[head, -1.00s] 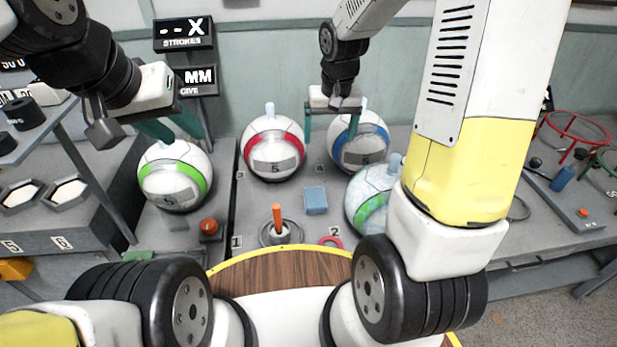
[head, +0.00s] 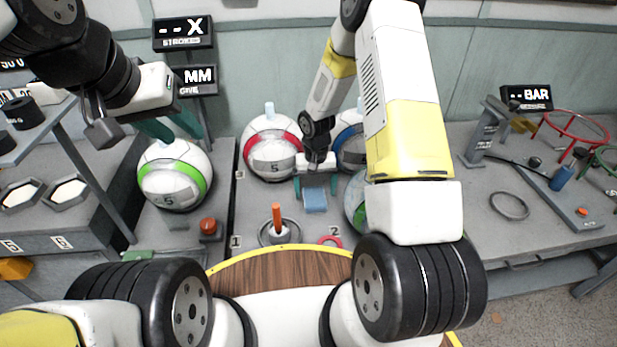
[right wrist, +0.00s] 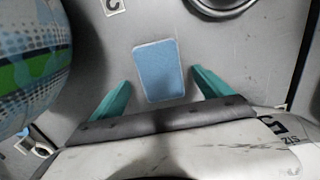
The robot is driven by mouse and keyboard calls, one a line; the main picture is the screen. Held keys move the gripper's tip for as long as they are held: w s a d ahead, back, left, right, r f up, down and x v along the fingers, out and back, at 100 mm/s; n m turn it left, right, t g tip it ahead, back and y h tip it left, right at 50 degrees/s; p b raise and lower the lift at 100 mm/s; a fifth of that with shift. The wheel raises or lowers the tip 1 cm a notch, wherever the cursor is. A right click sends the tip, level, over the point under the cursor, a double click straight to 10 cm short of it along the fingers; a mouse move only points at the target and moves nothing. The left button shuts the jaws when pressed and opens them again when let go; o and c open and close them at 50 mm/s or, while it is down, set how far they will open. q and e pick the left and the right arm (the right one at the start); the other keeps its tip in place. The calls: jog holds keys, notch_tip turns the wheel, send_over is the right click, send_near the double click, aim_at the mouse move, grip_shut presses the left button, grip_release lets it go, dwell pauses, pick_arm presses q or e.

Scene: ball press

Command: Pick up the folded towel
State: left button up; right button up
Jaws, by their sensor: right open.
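The folded towel (head: 315,200) is a small light blue rectangle lying flat on the grey bench, between the red-banded ball and the bench's front. In the right wrist view the towel (right wrist: 159,71) lies between and just beyond the two teal fingertips. My right gripper (head: 316,186) is open above the towel, one finger to each side, and appears not to touch it. It also shows in the right wrist view (right wrist: 160,92). My left gripper (head: 168,128) is at the upper left, above the green-banded ball, with its teal fingers apart and nothing visible between them.
A red-banded ball (head: 270,148), a blue-banded ball (head: 350,147) and a green-banded ball (head: 174,177) stand around. A patterned ball (head: 355,203) is partly hidden behind my right arm.

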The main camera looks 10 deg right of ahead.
aim_at(315, 196)
jog(key=shift+f, duration=1.5)
jog(key=c, duration=1.5)
